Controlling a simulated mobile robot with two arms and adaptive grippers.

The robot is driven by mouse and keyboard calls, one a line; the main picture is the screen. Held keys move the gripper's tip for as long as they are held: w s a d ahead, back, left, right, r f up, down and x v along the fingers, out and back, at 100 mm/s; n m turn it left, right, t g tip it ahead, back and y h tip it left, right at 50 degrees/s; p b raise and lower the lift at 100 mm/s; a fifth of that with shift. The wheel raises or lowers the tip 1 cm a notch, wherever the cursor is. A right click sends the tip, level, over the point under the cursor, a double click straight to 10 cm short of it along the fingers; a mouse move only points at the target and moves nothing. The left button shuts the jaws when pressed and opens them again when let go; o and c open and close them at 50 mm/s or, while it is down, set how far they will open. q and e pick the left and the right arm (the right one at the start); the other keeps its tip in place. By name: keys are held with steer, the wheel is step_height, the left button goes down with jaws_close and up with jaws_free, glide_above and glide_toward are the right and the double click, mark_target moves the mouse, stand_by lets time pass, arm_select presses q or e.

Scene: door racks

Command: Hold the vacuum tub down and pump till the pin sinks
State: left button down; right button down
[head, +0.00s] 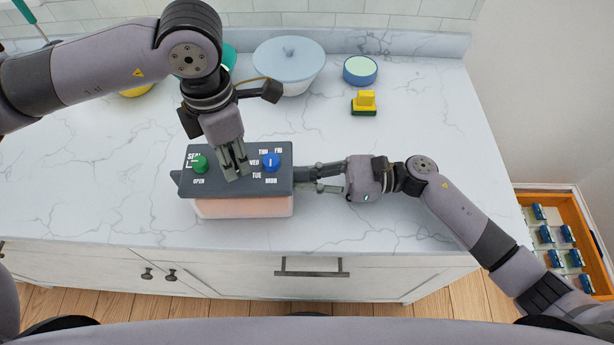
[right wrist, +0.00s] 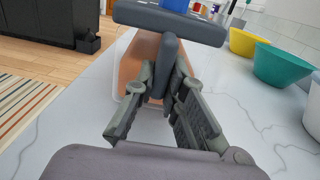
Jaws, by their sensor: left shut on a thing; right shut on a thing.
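The vacuum tub (head: 243,207) stands on the counter, with a pinkish body and a dark grey lid (head: 283,188). A green knob (head: 200,164) sits by the SEAL and OPEN marks, and a blue dial (head: 271,162) by the day names. My left gripper (head: 236,175) points down at the lid between them, shut on a part hidden by its fingers. My right gripper (head: 310,179) is shut on the grey tab (right wrist: 168,60) at the lid's right end; the tub body (right wrist: 143,62) shows behind it. I cannot make out the pin.
Teal (right wrist: 282,62) and yellow (right wrist: 243,42) bowls show in the right wrist view.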

arm_select(q)
steer(key=shift+r, duration=1.65)
steer(key=shift+f, duration=1.9)
steer(key=shift+r, duration=1.9)
steer(key=shift+f, duration=1.85)
steer(key=c, duration=1.2)
jaws_free()
steer(key=shift+r, duration=3.55)
